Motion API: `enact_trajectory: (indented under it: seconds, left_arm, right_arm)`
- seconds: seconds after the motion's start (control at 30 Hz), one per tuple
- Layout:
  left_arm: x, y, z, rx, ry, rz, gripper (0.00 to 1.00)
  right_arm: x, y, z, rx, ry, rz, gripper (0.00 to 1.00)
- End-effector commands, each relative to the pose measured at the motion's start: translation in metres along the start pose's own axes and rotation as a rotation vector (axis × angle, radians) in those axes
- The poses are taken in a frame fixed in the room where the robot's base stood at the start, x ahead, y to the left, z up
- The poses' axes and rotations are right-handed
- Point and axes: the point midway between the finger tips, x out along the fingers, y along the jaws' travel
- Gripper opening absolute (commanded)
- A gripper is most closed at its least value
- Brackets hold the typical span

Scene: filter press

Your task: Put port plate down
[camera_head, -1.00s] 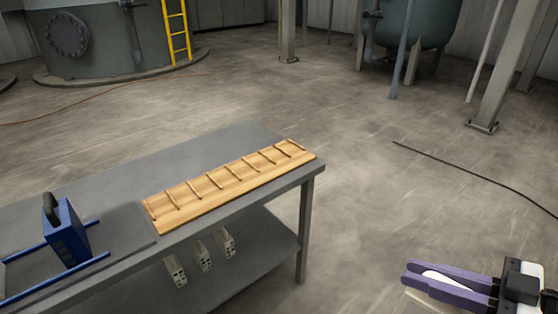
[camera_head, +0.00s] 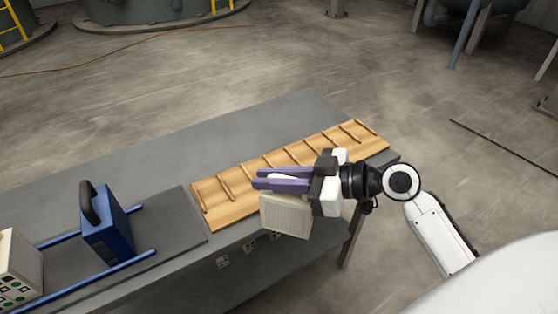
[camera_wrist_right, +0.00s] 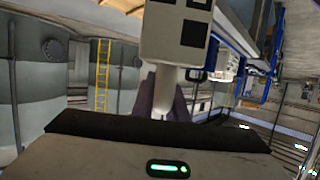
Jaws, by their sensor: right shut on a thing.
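My right gripper (camera_head: 256,180), with purple fingers, is shut on the white handle of the port plate. The port plate (camera_head: 286,216) is cream and hangs below the fingers, in front of the wooden rack's near edge in the head view. In the right wrist view the plate (camera_wrist_right: 172,38) shows dark square ports, with its white handle (camera_wrist_right: 167,90) running down to the fingers. The wooden rack (camera_head: 230,207) has several cross slats and lies on the grey table (camera_head: 165,160). The gripper hides part of it. My left gripper is not in view.
A blue block with a black handle (camera_head: 105,228) stands between blue rails (camera_head: 130,262) on the table's left. The table behind the rack is clear.

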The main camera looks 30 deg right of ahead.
Motion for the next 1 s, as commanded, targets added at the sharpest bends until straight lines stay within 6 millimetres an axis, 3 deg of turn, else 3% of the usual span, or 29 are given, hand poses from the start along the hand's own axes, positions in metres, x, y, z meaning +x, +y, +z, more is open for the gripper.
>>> enact_trajectory:
  seconds: [0.03, 0.13, 0.37, 0.5, 0.7, 0.8, 0.87, 1.0]
  left_arm:
    - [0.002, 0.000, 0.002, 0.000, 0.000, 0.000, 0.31]
    - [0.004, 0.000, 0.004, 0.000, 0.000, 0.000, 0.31]
    - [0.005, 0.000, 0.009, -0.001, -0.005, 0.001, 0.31]
    - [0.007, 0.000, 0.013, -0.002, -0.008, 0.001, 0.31]
    - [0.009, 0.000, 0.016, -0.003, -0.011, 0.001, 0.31]
    - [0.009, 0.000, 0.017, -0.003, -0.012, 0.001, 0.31]
    - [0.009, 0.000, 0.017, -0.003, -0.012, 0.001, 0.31]
    - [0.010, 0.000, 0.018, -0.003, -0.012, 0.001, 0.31]
  right_arm:
    - [0.019, 0.012, -0.001, 0.015, 0.009, 0.059, 0.00]
    - [0.045, 0.034, -0.005, 0.044, 0.010, 0.169, 0.00]
    - [0.082, 0.066, -0.029, 0.100, 0.013, 0.354, 0.00]
    - [0.101, 0.086, -0.056, 0.135, 0.015, 0.474, 0.00]
    - [0.116, 0.106, -0.102, 0.182, 0.012, 0.620, 0.00]
    - [0.118, 0.109, -0.114, 0.196, 0.008, 0.654, 0.00]
    - [0.119, 0.110, -0.116, 0.201, 0.006, 0.666, 0.00]
    - [0.126, 0.111, -0.098, 0.206, -0.001, 0.674, 0.00]
